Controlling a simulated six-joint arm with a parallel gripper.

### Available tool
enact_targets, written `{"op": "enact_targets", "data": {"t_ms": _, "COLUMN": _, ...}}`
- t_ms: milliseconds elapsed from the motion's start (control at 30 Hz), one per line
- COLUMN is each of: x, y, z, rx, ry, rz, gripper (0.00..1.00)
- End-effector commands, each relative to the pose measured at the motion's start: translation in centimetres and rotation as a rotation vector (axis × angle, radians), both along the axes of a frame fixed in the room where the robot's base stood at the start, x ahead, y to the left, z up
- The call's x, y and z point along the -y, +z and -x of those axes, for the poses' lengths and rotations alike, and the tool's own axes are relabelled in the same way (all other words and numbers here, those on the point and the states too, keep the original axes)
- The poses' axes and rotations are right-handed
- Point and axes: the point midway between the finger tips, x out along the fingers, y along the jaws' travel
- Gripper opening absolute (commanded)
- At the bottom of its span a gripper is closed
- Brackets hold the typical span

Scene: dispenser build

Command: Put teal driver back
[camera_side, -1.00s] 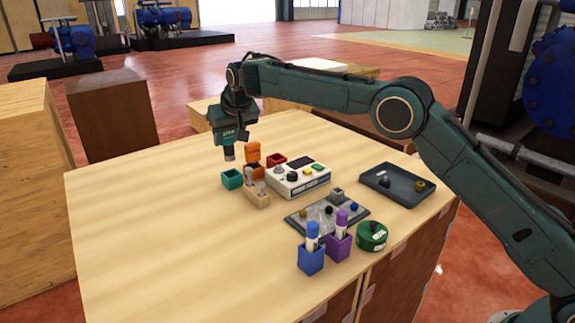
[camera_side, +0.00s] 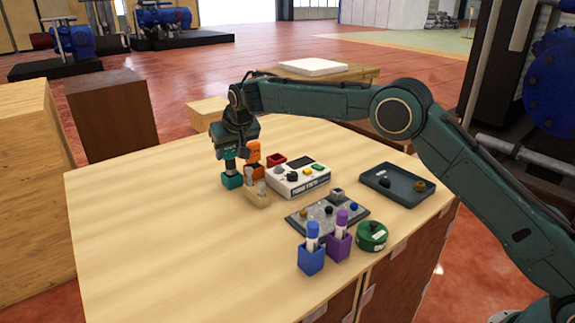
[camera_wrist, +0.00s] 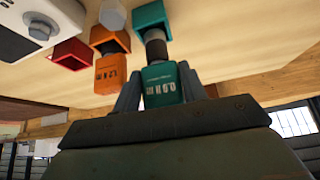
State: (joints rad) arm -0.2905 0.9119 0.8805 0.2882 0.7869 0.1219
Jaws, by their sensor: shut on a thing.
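The teal driver (camera_wrist: 162,85) is held between the fingers of my gripper (camera_wrist: 162,92), with its label facing the wrist camera. In the side view my gripper (camera_side: 231,158) stands upright right above the teal holder (camera_side: 232,181). The driver's dark lower end meets the mouth of the teal holder (camera_wrist: 151,15) in the wrist view. How deep it sits inside is hidden. The fingertips are hard to see in the side view.
An orange driver (camera_side: 253,152) stands in its holder close to the right of my gripper. The table's left side is clear.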

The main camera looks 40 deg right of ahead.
Motion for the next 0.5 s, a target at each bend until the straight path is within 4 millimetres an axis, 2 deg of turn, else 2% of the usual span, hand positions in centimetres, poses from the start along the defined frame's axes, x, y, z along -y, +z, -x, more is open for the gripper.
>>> {"op": "enact_targets", "data": {"t_ms": 433, "x": 0.01, "y": -0.67, "z": 0.00, "rx": 0.000, "ry": 0.000, "rz": 0.000, "gripper": 0.06}}
{"op": "enact_targets", "data": {"t_ms": 467, "x": 0.02, "y": -0.74, "z": 0.02, "rx": -0.001, "ry": 0.000, "rz": 0.000, "gripper": 0.46}}
{"op": "enact_targets", "data": {"t_ms": 500, "x": 0.02, "y": -0.74, "z": 0.02, "rx": -0.001, "ry": 0.000, "rz": 0.000, "gripper": 0.52}}
